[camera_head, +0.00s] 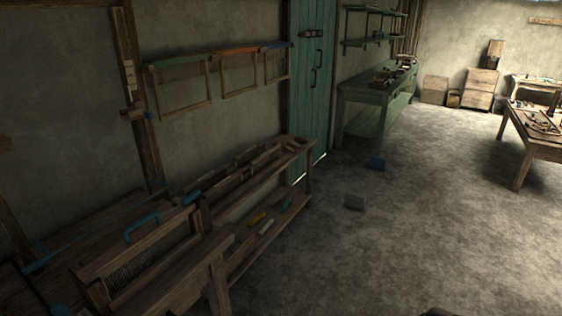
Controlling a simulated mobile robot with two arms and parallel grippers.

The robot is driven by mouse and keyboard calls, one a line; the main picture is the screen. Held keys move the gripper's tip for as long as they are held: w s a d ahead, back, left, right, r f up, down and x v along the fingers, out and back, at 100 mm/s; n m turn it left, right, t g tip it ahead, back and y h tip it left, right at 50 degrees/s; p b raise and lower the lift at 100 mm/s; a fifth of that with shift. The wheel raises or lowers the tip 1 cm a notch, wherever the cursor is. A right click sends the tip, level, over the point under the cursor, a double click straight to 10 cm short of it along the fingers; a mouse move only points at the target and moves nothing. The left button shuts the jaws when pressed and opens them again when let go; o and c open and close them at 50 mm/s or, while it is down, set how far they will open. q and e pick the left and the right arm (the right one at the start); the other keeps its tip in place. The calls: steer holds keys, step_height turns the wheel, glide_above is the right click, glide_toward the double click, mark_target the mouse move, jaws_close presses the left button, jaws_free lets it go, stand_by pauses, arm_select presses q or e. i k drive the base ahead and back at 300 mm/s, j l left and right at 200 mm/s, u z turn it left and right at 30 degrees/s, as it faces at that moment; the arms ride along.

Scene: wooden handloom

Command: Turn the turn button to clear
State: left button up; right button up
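A teal plank door (307,95) stands in the back left wall, and it looks shut. A small dark bar (311,34) lies horizontally across its upper part; it may be the turn button, but it is too small to be sure. A dark pull handle (317,68) sits below the bar. Neither of my grippers can be made out in the head view. A dark shape at the bottom edge is too cut off to identify.
The wooden loom (150,255) and a long bench (265,165) line the left wall up to the door. A green workbench (370,95) stands right of the door. The middle floor (430,210) is mostly clear.

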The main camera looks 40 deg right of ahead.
mark_target(184, 201)
steer(key=i+l+z, duration=0.3)
steer(key=z, duration=0.15)
steer(key=i+l+z, duration=0.25)
steer(key=i+z, duration=0.25)
steer(key=i+l, duration=0.15)
steer(key=i, duration=0.2)
steer(key=i+l+z, duration=0.1)
steer(key=i, duration=0.25)
